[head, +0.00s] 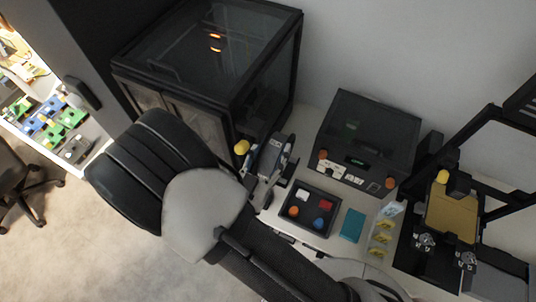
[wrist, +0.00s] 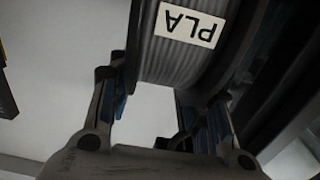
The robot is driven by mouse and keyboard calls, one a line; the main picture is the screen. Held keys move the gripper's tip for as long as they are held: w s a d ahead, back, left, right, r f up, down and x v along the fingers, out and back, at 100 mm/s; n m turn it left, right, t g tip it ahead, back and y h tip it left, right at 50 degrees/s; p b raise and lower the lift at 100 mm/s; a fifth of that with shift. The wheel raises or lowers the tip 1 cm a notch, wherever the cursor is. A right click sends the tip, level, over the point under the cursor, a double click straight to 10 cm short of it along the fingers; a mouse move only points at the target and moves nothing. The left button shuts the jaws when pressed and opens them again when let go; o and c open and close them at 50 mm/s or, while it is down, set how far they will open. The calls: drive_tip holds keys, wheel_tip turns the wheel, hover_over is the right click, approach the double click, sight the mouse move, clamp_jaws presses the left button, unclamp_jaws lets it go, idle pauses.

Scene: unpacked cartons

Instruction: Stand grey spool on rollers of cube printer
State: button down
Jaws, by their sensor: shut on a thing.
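The grey spool (wrist: 185,65) fills the upper middle of the wrist view, with a white PLA label on its ribbed face, upside down in the picture. My gripper (wrist: 155,95) is shut on it, with one finger on each side. In the head view the spool (head: 276,152) shows small and partly hidden by my gripper (head: 264,172), beside the right side of the large black cube-shaped printer (head: 205,80). This printer has glass panels and an orange glow inside. I cannot make out its rollers. Whether the spool touches anything besides my fingers is unclear.
A dark tray (head: 290,222) with small coloured parts lies on the bench below the spool. A dark box (head: 365,145) with orange knobs and an open-frame printer (head: 455,215) stand to the right. A yellow round thing (head: 242,147) is beside my gripper. A teal block (head: 352,225) lies near the tray.

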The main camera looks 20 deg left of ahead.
drive_tip(key=w+f, duration=0.1)
drive_tip(key=w, duration=0.1)
drive_tip(key=w+f+b, duration=0.1)
drive_tip(key=w, duration=0.2)
drive_tip(key=w+f, duration=0.1)
drive_tip(key=w, duration=0.1)
drive_tip(key=shift+w+d, duration=0.35)
wheel_tip(320, 180, down, 7)
drive_tip(key=b, duration=0.6)
drive_tip(key=shift+s+r+b, duration=0.1)
drive_tip(key=shift+r+b, duration=0.1)
drive_tip(key=shift+b, duration=0.1)
drive_tip(key=shift+a+f+b, duration=0.1)
drive_tip(key=shift+f+b, duration=1.2)
drive_tip(key=shift+f, duration=0.1)
drive_tip(key=c, duration=0.7)
unclamp_jaws()
drive_tip(key=shift+c, duration=0.2)
drive_tip(key=shift+f, duration=0.1)
drive_tip(key=shift+s, duration=0.15)
drive_tip(key=s, duration=1.1)
drive_tip(key=shift+s+a, duration=0.4)
